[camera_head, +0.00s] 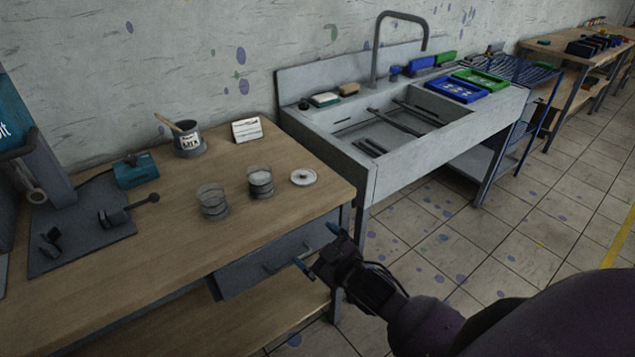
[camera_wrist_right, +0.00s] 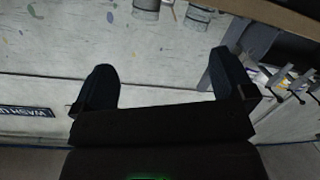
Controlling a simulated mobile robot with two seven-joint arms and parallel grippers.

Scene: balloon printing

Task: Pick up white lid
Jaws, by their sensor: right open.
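The white lid (camera_head: 303,177) is a small round disc with a knob, lying flat near the right front part of the wooden table (camera_head: 120,290). Left of it stand two clear jars, one with dark contents (camera_head: 260,182) and one further left (camera_head: 212,202). My right gripper (camera_head: 318,247) is open and empty, in front of the table edge by the drawer, apart from the lid. In the right wrist view its two fingers (camera_wrist_right: 163,85) are spread with nothing between them. The lid cannot be made out there. My left gripper is not in view.
A grey pot with a stick (camera_head: 190,143), a white card (camera_head: 247,130) and a teal box (camera_head: 136,171) stand behind the jars. A dark machine is at the left. The grey sink (camera_head: 400,130) adjoins the table's right. A grey drawer (camera_head: 275,258) is under the tabletop.

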